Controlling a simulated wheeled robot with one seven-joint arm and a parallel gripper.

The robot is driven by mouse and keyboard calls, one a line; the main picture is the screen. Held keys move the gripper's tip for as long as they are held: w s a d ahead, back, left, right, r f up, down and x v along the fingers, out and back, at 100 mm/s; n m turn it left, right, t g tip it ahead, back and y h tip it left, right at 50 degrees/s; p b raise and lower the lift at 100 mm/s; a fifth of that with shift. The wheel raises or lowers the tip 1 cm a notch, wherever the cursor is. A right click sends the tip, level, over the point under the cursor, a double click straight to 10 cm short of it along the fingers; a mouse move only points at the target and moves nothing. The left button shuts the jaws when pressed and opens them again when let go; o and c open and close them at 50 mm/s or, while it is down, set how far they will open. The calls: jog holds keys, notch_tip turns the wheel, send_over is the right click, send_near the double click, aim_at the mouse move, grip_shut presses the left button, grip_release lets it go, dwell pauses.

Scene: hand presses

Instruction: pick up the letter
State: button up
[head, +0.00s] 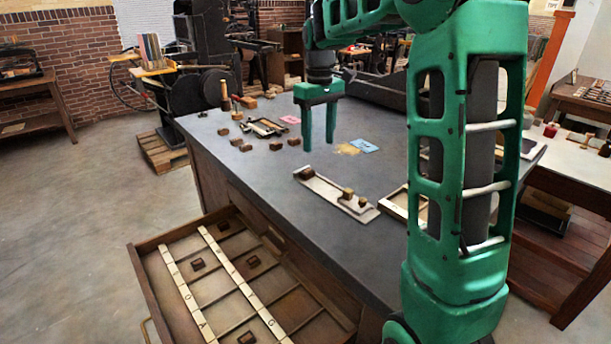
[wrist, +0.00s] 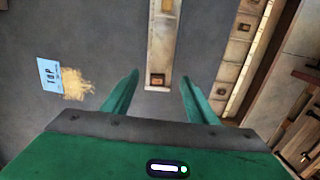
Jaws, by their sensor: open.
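Which block is the letter is not certain. A small brown letter block (wrist: 157,80) sits at the near end of a pale narrow tray (wrist: 161,45) in the wrist view. The head view shows that block (head: 305,173) at the left end of the tray (head: 327,190), with a couple more blocks (head: 348,193) toward its other end. My gripper (head: 319,146) is open and empty, pointing down above the dark table. In the wrist view its fingertips (wrist: 160,76) appear on either side of the block, apart from it. Other brown blocks (head: 276,146) lie loose farther back.
A blue card (head: 364,146) lies beside a yellowish pile (head: 348,149). A compartmented case (wrist: 242,40) lies right of the tray. An open drawer (head: 222,285) with several blocks juts from the table's front left. A small frame (head: 266,127) and an upright wooden-handled tool (head: 224,93) stand farther back.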

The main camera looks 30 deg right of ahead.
jog(key=w, duration=0.4)
jog(key=n, duration=0.1)
send_over(309, 171)
notch_tip(309, 171, down, 6)
jog(key=shift+a+r, duration=0.1)
jog(key=shift+a, duration=0.05)
jog(key=shift+d+f, duration=0.2)
jog(key=shift+f, duration=2.55)
jog(key=c, duration=1.1)
